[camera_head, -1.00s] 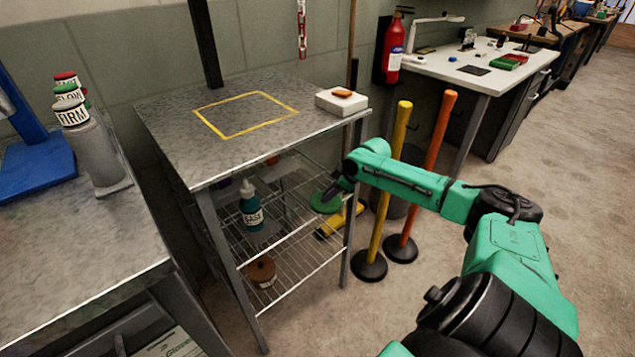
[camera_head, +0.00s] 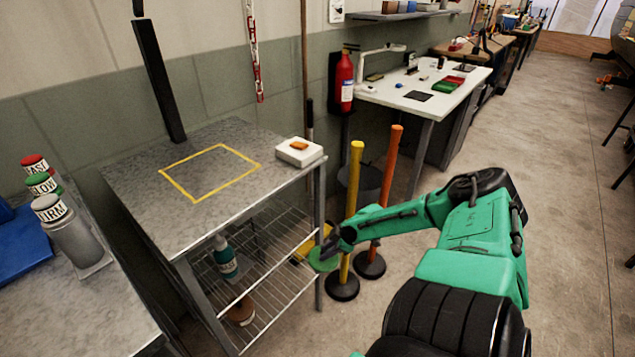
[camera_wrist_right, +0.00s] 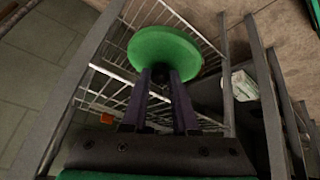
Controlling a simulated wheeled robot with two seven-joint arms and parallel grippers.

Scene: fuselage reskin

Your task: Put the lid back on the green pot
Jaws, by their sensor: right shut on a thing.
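A round green lid (camera_head: 322,260) is in my right gripper (camera_head: 330,248), beside the right front leg of the wire-shelf rack. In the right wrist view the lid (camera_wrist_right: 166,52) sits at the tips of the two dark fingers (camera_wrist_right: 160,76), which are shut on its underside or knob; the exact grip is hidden. I cannot make out a green pot in these views. My left gripper is not in view.
The metal rack (camera_head: 130,190) has a yellow-taped square on top and a white block (camera_head: 299,152). A bottle (camera_head: 226,258) and a brown round pot (camera_head: 240,312) stand on its shelves. Yellow (camera_head: 352,200) and orange (camera_head: 386,190) posts stand close to my right arm.

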